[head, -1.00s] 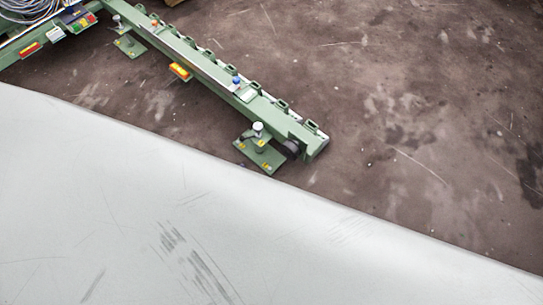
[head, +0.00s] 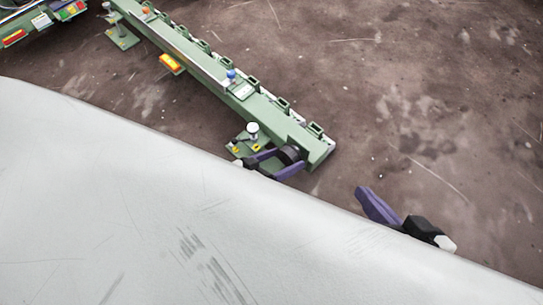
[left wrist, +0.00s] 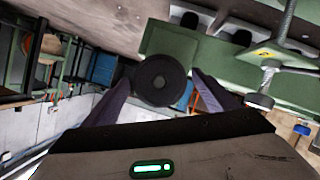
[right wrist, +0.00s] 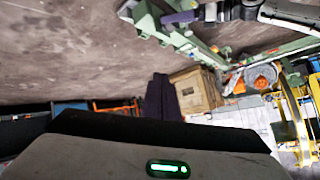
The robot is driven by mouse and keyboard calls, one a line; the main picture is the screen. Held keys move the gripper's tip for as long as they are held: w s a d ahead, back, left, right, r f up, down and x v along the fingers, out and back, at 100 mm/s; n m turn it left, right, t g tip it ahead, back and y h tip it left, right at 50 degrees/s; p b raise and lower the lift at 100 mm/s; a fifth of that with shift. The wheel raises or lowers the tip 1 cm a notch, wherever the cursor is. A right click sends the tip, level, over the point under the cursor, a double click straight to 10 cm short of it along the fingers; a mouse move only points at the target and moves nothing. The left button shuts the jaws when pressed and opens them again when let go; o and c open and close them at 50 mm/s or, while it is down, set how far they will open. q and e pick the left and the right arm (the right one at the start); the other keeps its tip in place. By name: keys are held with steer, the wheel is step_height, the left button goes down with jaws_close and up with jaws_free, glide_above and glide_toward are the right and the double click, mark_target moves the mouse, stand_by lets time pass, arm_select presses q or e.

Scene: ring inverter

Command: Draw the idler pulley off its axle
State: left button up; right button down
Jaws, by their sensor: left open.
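The idler pulley (head: 289,154) is a dark round disc at the near end of the green beam (head: 262,112). In the left wrist view the pulley (left wrist: 160,80) faces me, with a small hub at its middle. My left gripper (head: 290,160) is open, its purple fingers on either side of the pulley. In the left wrist view a gap shows beside each finger, so I see no grip on it. The axle is hidden behind the disc. My right gripper (head: 370,196) is away to the right of the beam, its fingers together and empty in the right wrist view (right wrist: 160,80).
A green foot plate with a white-topped post (head: 252,130) stands close beside the pulley and left fingers. A blue knob (head: 231,75) and an orange part (head: 171,63) are farther along the beam. A pale grey surface (head: 150,210) fills the foreground. Brown floor to the right is clear.

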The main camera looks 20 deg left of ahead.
arm_select(q)
steer(key=shift+x, duration=1)
arm_select(e)
steer(key=shift+a+r+y, duration=0.25)
steer(key=shift+r+y, duration=0.05)
steer(key=shift+r, duration=0.2)
arm_select(q)
steer(key=c, duration=1.4)
steer(key=shift+w+r, duration=0.1)
steer(key=shift+r, duration=0.05)
steer(key=c, duration=0.3)
steer(key=shift+c, duration=0.2)
steer(key=shift+s, duration=0.25)
arm_select(e)
steer(key=shift+r, duration=0.1)
arm_select(q)
steer(key=shift+s+a+p, duration=0.15)
steer(key=shift+s+a, duration=0.1)
steer(key=shift+s, duration=0.35)
steer(key=shift+s+a+p, duration=0.15)
steer(key=shift+s+a, duration=0.05)
steer(key=shift+s, duration=0.35)
arm_select(e)
steer(key=shift+r, duration=0.4)
arm_select(q)
steer(key=shift+s+a, duration=0.1)
steer(key=shift+s, duration=0.1)
